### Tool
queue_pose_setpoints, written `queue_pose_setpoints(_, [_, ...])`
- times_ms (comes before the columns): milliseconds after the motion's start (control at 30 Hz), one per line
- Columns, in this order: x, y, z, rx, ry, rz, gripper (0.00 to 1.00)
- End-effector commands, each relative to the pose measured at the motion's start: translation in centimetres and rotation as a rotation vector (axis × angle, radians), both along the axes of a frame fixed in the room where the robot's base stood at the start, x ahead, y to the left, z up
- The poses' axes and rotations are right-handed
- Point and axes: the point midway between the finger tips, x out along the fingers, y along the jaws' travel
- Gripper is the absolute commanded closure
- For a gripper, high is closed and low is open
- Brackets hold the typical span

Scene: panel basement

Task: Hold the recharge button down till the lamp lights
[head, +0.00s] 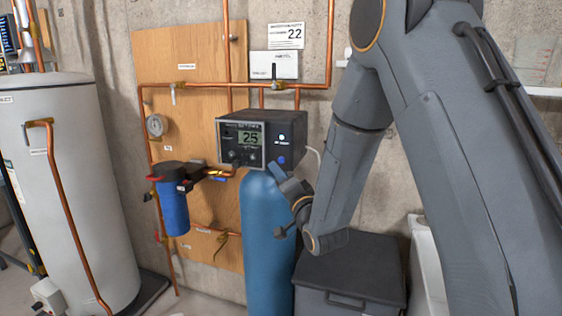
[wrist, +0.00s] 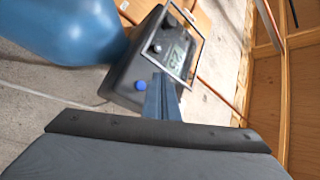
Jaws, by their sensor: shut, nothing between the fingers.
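My gripper (head: 277,170) is just below that button in the head view. The button appears uncovered; I cannot tell whether the fingers touch the box.
Copper pipes (head: 332,45) run around a wooden panel (head: 190,55). A blue filter (head: 173,210) hangs left of the tank, and a white boiler (head: 65,180) stands farther left. A dark lidded bin (head: 350,270) stands below my arm.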

Motion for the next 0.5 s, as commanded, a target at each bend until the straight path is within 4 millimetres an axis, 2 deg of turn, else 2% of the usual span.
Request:
queue_pose_setpoints(200, [-1.7, 0.6, 0.0, 0.001, 0.0, 0.0, 1.0])
queue_pose_setpoints(500, [-2.0, 0.7, 0.0, 0.0, 0.0, -0.001, 1.0])
